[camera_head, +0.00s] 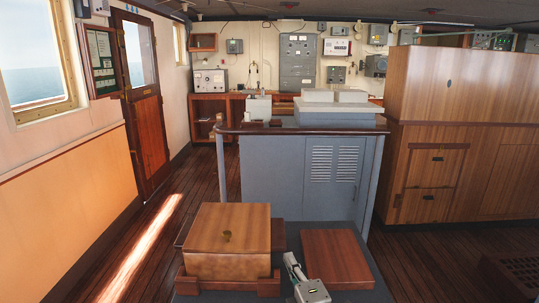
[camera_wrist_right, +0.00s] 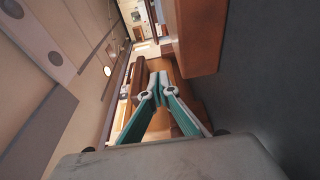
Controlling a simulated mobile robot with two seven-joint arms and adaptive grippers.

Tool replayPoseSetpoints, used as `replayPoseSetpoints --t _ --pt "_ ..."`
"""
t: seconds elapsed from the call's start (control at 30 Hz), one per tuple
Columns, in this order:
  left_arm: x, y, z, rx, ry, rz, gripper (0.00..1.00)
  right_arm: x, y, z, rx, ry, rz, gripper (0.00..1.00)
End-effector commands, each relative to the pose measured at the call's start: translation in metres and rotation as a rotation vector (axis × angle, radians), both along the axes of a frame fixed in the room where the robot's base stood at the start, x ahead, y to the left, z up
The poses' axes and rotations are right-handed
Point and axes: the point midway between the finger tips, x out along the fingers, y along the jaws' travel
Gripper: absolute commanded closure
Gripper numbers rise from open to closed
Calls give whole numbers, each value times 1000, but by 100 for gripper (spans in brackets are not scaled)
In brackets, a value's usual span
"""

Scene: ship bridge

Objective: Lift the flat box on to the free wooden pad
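My right gripper (camera_head: 291,260) is low between the box and the pad, seen from above. In the right wrist view its teal fingers (camera_wrist_right: 158,78) come together at the tips, with nothing visible between them. Orange-brown wood shows just beyond them; contact cannot be told. My left gripper is not in view.
The box and pad are on a low grey platform (camera_head: 376,288). A grey console (camera_head: 300,170) with a handrail stands right behind them. Wooden cabinets (camera_head: 440,140) are at the right. The plank floor (camera_head: 140,240) is clear at the left.

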Motion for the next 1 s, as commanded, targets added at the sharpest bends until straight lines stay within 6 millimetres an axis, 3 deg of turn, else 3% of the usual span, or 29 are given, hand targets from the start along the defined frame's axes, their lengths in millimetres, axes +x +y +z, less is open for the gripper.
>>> replayPoseSetpoints --t 1.0 --pt "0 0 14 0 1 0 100 -46 -16 -1 0 2 1 100"
